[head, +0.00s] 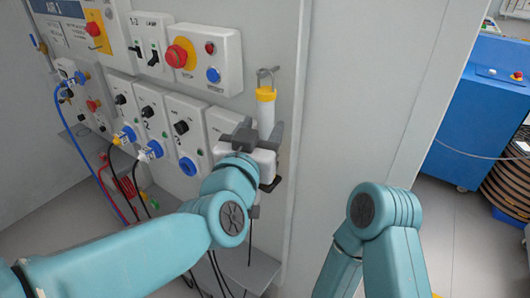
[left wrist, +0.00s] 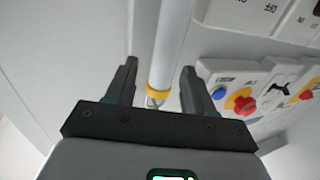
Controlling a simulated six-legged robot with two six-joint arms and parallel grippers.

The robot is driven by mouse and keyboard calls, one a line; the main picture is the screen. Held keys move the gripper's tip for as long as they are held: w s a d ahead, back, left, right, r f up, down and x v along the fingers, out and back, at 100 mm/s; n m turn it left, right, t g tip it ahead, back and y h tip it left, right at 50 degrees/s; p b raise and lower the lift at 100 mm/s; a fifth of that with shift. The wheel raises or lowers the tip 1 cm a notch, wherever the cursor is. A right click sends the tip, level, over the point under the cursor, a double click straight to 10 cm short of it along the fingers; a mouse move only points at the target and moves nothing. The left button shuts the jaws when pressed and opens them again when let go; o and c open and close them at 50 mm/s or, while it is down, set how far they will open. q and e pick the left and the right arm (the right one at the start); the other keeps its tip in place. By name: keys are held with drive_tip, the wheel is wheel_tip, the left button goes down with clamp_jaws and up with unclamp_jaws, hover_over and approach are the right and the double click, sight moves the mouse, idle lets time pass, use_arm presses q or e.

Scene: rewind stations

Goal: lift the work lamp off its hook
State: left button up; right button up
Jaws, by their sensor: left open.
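The work lamp (head: 265,108) is a white tube with a yellow collar. It hangs upright by a wire loop from the hook (head: 267,72) on the grey panel. In the left wrist view the lamp (left wrist: 170,40) runs between the two dark fingers, with its yellow collar near the palm. My left gripper (head: 261,130) is open, with a finger on each side of the tube and a visible gap to each in the wrist view. The gripper hides the lamp's lower part in the head view. My right gripper is out of view; only its arm shows.
Left of the lamp are a box with a red knob (head: 203,58) and several socket boxes with plugged cables. A grey shelf (head: 262,268) lies below, with dark cables hanging by it. The panel's right edge is close to the lamp. A blue machine (head: 478,112) stands farther right.

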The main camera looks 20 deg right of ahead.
sight(263, 122)
use_arm(q)
drive_tip(key=x, duration=0.1)
drive_tip(key=p+x, duration=0.1)
drive_tip(key=x, duration=0.3)
drive_tip(key=shift+w+f+p, duration=0.25)
drive_tip(key=shift+w+p, duration=0.05)
drive_tip(key=shift+p, duration=0.05)
drive_tip(key=shift+a, duration=0.25)
drive_tip(key=shift+d, duration=0.15)
clamp_jaws()
drive_tip(key=shift+r, duration=0.2)
